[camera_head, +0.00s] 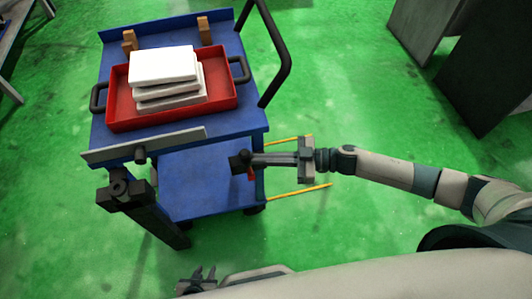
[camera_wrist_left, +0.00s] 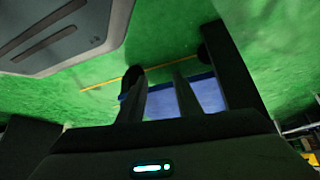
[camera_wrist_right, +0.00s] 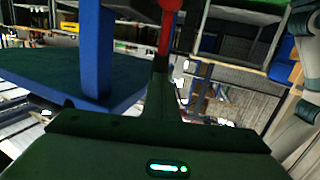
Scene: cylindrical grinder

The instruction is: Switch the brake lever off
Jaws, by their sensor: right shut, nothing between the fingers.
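The brake lever shows as a small red piece (camera_head: 250,173) at the right edge of the blue cart's lower deck (camera_head: 205,180). In the right wrist view its red handle (camera_wrist_right: 171,10) stands at the top centre, just past my fingertips. My right gripper (camera_head: 252,159) reaches in from the right, its fingers together and empty, with the tips at the lever. I cannot tell whether they touch it. The fingers partly hide the lever's lower part. My left gripper (camera_head: 200,276) is at the bottom of the head view, away from the lever. Its fingers are apart and empty.
A red tray (camera_head: 120,120) holding white blocks (camera_head: 165,65) sits on the cart's upper deck. A dark post (camera_head: 150,215) stands at the cart's near left. Yellow floor lines (camera_head: 300,191) run beside the cart. Green floor is free around it. Grey cabinets (camera_head: 490,70) stand at the upper right.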

